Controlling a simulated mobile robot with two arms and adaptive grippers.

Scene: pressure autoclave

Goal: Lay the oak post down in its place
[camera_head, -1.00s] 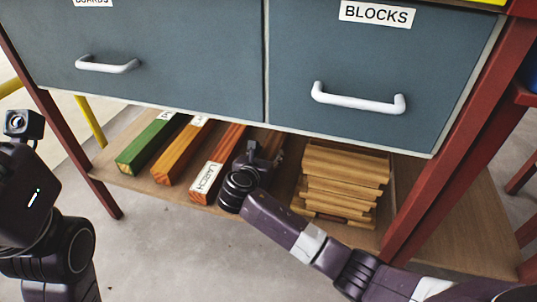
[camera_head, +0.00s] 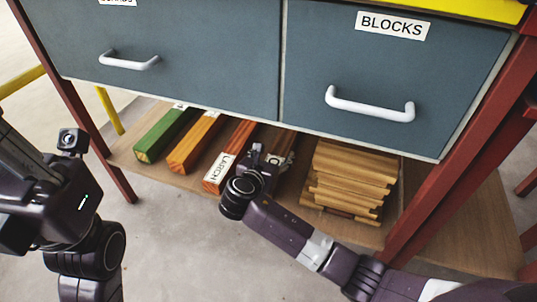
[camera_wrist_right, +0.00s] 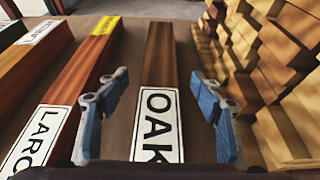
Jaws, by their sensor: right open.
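The oak post (camera_wrist_right: 160,60), brown with a white OAK label, lies flat on the low shelf. It also shows in the head view (camera_head: 283,146), partly covered by my right gripper (camera_head: 264,158). In the right wrist view the blue-padded fingers of that gripper (camera_wrist_right: 158,112) are wide apart, one on each side of the post's labelled near end, with gaps between. The post rests on the shelf, right of the larch post (camera_head: 231,156) and left of a stack of boards (camera_head: 345,180). My left arm is at the left of the head view; its fingers cannot be made out.
The larch post also shows in the wrist view (camera_wrist_right: 75,75). An orange post (camera_head: 195,142) and a green post (camera_head: 163,135) lie further left on the shelf (camera_head: 150,167). Drawers with white handles hang low above. A red leg (camera_head: 440,190) stands right of the boards.

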